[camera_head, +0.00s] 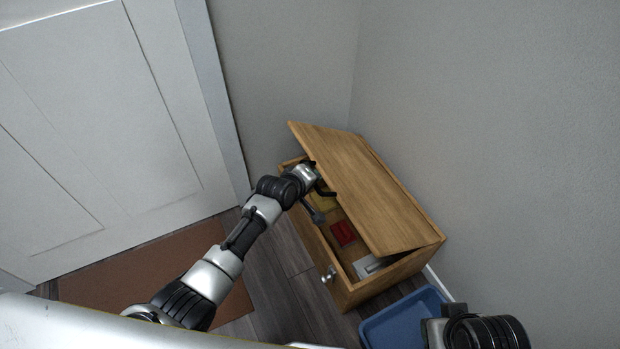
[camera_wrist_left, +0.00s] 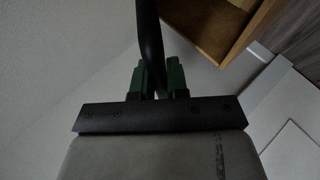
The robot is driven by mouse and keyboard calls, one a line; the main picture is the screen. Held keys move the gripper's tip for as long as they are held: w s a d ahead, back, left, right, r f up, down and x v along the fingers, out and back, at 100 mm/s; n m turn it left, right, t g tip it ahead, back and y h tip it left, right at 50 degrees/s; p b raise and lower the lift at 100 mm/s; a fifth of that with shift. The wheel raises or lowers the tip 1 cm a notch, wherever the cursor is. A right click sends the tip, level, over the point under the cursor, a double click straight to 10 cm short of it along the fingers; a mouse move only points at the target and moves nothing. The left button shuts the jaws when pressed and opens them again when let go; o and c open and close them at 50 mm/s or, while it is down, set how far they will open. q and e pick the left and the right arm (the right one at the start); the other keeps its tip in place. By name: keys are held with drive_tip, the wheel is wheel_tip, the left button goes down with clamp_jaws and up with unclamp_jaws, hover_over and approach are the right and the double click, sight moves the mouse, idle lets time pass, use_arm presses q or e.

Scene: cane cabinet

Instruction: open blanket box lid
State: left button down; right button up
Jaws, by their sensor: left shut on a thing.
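The wooden blanket box (camera_head: 345,293) stands against the wall, and its lid (camera_head: 365,185) is tilted up, partly open. The lid's front edge is raised above the box and its rear side is toward the wall. My left gripper (camera_head: 320,182) is at the lid's front edge, over the box opening.
Inside the box are a red item (camera_head: 343,233), a yellowish item (camera_head: 324,200) and a pale grey item (camera_head: 369,266). A round knob (camera_head: 329,274) sits on the box front. A blue tray (camera_head: 400,322) lies near the box. A brown mat (camera_head: 110,285) lies before the white door (camera_head: 90,120).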

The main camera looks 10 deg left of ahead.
use_arm(q)
drive_tip(key=shift+r, duration=0.1)
use_arm(e)
drive_tip(key=shift+r, duration=0.1)
idle(0.4)
use_arm(q)
drive_tip(key=c, duration=1.1)
unclamp_jaws()
drive_tip(key=shift+s+r, duration=0.1)
drive_tip(key=shift+r, duration=0.05)
drive_tip(key=p+v, duration=0.4)
drive_tip(key=v, duration=0.6)
drive_tip(key=shift+s+a+p, duration=0.1)
drive_tip(key=shift+p, duration=0.2)
use_arm(e)
wheel_tip(320, 180, down, 15)
drive_tip(key=w+g, duration=0.1)
drive_tip(key=shift+a, duration=0.2)
drive_tip(key=shift+w, duration=0.1)
